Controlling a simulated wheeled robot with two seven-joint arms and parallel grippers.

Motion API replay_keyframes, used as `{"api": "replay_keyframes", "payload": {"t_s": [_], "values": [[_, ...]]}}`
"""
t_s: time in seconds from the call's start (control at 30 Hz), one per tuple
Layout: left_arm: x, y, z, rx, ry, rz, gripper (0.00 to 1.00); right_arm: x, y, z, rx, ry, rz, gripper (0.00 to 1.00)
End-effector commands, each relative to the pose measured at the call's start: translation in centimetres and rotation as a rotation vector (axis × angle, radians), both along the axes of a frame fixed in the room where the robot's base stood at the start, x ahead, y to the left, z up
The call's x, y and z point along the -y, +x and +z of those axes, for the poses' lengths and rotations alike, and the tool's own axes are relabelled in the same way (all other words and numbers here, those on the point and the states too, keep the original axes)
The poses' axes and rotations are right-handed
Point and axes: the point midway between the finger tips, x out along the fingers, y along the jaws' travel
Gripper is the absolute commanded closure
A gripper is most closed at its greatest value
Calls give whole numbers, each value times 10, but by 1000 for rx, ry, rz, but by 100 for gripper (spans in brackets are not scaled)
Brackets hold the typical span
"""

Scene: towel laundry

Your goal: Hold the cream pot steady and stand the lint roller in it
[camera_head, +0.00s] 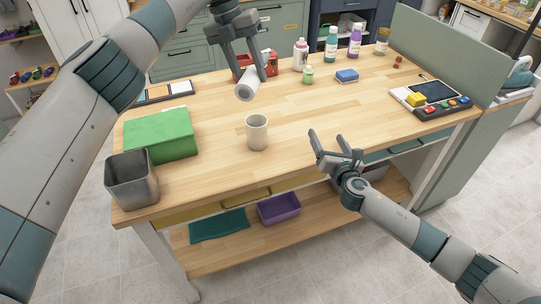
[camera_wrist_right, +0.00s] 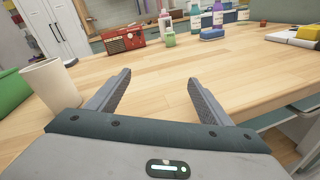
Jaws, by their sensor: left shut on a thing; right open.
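The cream pot (camera_head: 257,132) stands upright and empty-looking on the wooden table, near its front edge. It also shows at the left of the right wrist view (camera_wrist_right: 50,84). My left gripper (camera_head: 246,76) is shut on the lint roller, high above the table and behind the pot in the head view.
A green box (camera_head: 160,136) and a metal bin (camera_head: 131,183) stand at the table's left. A red radio (camera_wrist_right: 124,39), several bottles (camera_head: 331,44) and a blue sponge-like block (camera_head: 346,76) stand at the back. A control panel (camera_head: 440,106) lies at the right. The middle is clear.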

Motion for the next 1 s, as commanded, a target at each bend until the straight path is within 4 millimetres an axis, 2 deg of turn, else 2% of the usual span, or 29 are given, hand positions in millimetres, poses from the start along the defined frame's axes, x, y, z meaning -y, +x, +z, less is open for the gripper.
{"api": "replay_keyframes", "payload": {"t_s": [0.03, 0.2, 0.3, 0.4, 0.5, 0.6, 1.0], "values": [[0, 0, 0, 0, 0, 0, 85, -27, -6, 0, 12, -35, 32, 26], [0, 0, 0, 0, 0, 0, 85, -102, -32, 3, 68, -159, 122, 26], [0, 0, 0, 0, 0, 0, 85, -137, -47, 6, 101, -216, 164, 26], [0, 0, 0, 0, 0, 0, 85, -163, -60, 10, 130, -258, 195, 26], [0, 0, 0, 0, 0, 0, 85, -179, -68, 11, 148, -285, 215, 26], [0, 0, 0, 0, 0, 0, 85, -186, -73, 12, 159, -298, 224, 26], [0, 0, 0, 0, 0, 0, 85, -188, -73, 12, 161, -301, 226, 26]]}}
